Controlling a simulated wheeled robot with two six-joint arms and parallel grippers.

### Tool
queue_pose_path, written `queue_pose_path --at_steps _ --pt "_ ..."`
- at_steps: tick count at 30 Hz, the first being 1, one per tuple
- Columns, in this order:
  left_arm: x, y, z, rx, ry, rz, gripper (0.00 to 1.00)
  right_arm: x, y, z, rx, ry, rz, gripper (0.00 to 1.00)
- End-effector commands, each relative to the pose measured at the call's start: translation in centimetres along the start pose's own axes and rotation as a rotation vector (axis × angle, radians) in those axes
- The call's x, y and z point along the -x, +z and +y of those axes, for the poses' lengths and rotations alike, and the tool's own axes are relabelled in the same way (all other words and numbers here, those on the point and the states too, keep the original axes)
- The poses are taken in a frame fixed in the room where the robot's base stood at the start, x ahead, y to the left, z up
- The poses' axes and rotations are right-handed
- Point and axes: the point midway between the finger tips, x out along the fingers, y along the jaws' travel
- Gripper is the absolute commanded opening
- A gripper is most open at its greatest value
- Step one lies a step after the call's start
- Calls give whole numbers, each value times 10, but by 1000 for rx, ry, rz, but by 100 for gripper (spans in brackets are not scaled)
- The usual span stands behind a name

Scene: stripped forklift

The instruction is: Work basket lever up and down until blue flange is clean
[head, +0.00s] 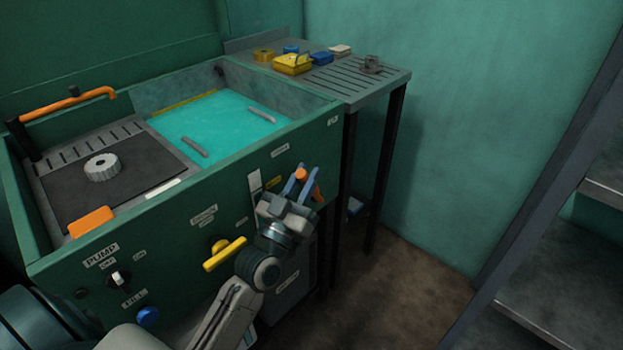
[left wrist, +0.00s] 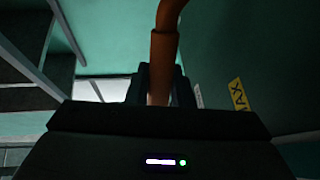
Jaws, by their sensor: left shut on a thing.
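My left gripper (head: 297,186) is at the front panel of the green wash tank (head: 322,130), near its right end. It is shut on the orange basket lever (head: 301,174). In the left wrist view the lever (left wrist: 160,60) stands between the two fingers (left wrist: 158,88) and bends at its top. The tank holds turquoise liquid (head: 225,122), with two grey bars (head: 262,115) at its surface. I cannot make out a blue flange in the liquid. My right gripper is not in view.
A grey gear-like part (head: 102,167) sits on the dark mat at left, by an orange spout (head: 70,101). A yellow handle (head: 224,254) and pump switch (head: 120,279) stick out from the panel. A slotted side table (head: 380,82) holds a yellow tray (head: 292,64) and small blue pieces (head: 322,58).

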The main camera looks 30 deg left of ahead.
Motion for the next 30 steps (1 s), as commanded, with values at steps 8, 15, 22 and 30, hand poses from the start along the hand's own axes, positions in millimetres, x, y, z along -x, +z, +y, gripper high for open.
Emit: queue_pose_path --at_steps 8,15,22,30 --pt "2 2 -3 3 1 1 0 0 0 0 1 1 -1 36" --pt "2 2 -3 3 1 0 0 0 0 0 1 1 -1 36" --pt "1 1 -2 2 1 3 40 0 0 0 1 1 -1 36" --pt "-2 -2 -2 2 1 5 40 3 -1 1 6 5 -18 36"
